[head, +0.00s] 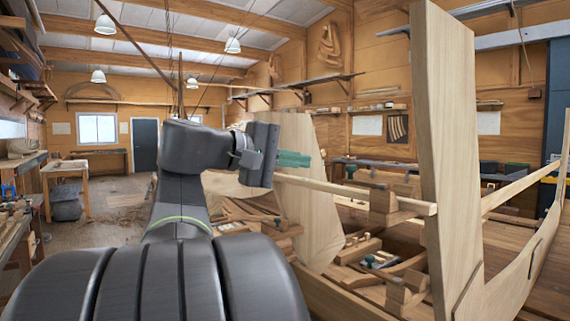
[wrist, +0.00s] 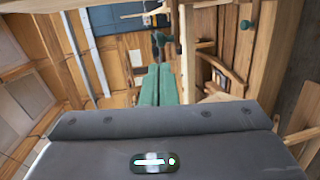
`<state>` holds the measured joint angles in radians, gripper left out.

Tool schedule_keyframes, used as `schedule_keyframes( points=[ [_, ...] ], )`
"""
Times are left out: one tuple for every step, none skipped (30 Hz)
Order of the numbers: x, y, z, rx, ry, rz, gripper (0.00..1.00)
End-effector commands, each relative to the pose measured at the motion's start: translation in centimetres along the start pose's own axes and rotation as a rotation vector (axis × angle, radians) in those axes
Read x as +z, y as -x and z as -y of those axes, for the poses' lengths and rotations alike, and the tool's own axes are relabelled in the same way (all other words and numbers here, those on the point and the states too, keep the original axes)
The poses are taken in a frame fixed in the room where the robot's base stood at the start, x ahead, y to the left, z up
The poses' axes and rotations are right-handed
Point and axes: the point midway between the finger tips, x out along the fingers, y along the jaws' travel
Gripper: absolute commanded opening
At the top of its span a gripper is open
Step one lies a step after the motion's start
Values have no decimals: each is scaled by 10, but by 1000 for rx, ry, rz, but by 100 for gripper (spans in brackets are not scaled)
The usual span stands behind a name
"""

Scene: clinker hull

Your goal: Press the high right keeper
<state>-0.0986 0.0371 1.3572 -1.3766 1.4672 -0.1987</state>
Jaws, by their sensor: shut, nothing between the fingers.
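My gripper (head: 293,158) shows in the head view with its green fingers together and empty, pointing right above a long pale batten (head: 330,189). In the wrist view the shut fingers (wrist: 157,86) point up the picture, towards a dark clamp-like piece (wrist: 167,48) beyond the tips. I see no contact there. A dark piece with a green end (head: 351,170) stands behind the batten in the head view. I cannot tell surely which part is the high right keeper; it may be hidden or too small to make out.
A tall pale post (head: 448,130) rises at the right, near the batten's end. A broad upright board (head: 312,215) stands behind my gripper. A wooden block (head: 384,203) sits at the batten. Loose timber and tools lie low inside the hull. Floor (head: 115,205) is open at the left.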

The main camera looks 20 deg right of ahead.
Motion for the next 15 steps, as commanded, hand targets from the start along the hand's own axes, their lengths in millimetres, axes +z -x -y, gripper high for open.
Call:
schedule_keyframes(
  points=[
    [1, -9, -1, -1, 1, 6, 0],
    [1, -13, -1, -1, 1, 5, 0],
    [1, -20, -1, -1, 1, 6, 0],
    [1, -24, -1, -1, 0, 5, 0],
    [2, -29, -1, -2, 0, 6, 0],
    [1, -36, -1, -1, 0, 5, 0],
    [1, -40, -1, -1, 0, 6, 0],
    [1, -45, -1, -1, 0, 5, 0],
    [1, -51, -1, -1, 0, 6, 0],
    [1, -56, -1, -1, 1, 4, 0],
    [1, -60, -1, -1, 1, 6, 0],
    [0, -66, -1, -1, 2, 4, 0],
    [1, -70, -1, -1, 2, 5, 0],
    [1, -73, -1, -1, 1, 4, 0],
    [1, -77, -1, -1, 1, 3, 0]
  ],
)
